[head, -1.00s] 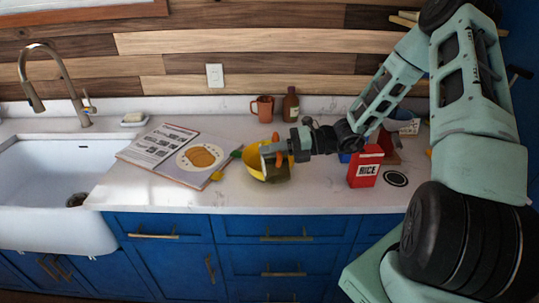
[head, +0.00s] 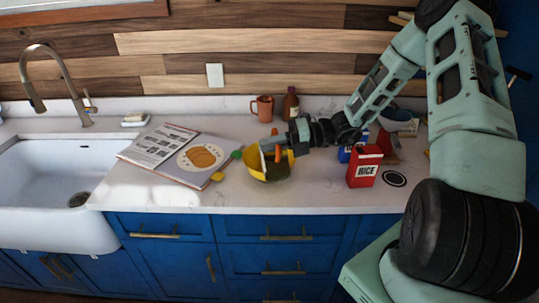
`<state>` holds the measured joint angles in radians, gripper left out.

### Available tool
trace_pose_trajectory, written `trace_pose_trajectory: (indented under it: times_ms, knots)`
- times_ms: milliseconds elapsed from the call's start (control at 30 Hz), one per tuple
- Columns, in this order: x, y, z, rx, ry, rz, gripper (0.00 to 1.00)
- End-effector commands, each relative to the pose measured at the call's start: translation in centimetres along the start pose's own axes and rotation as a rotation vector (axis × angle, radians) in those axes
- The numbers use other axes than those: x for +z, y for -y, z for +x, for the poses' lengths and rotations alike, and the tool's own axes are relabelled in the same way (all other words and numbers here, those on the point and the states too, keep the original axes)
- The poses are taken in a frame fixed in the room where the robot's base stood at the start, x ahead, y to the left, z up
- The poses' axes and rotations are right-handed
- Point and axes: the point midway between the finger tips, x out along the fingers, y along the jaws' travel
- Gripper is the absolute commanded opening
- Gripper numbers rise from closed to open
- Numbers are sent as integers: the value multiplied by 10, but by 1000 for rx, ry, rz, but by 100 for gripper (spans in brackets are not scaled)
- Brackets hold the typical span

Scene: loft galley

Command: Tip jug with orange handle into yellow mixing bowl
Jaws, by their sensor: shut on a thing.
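The yellow mixing bowl (head: 253,172) stands on the counter near its front edge, its right side in dark shade. My gripper (head: 277,146) is over the bowl's right rear side, reaching in from the right. It is shut on the jug's orange handle (head: 277,153), parts of which show beside the fingers. The jug's body is mostly hidden by my gripper and the bowl; a pale strip at the bowl's mouth may be part of it. I cannot tell its exact tilt or whether anything is flowing out.
An open cookbook (head: 186,158) lies left of the bowl, with a green-and-yellow utensil (head: 227,165) between them. A terracotta mug (head: 264,108) and a brown bottle (head: 290,104) stand behind. A red rice box (head: 365,168) and a blue box (head: 346,153) stand right. The sink (head: 45,190) is far left.

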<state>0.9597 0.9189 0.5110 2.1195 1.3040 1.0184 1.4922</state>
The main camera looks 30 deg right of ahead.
Motion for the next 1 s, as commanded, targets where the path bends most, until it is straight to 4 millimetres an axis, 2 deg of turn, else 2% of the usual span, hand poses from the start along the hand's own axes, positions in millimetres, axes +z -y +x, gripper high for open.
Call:
trace_pose_trajectory:
  times_ms: [1000]
  knots:
    - [27,7,2,2,-28,132,0]
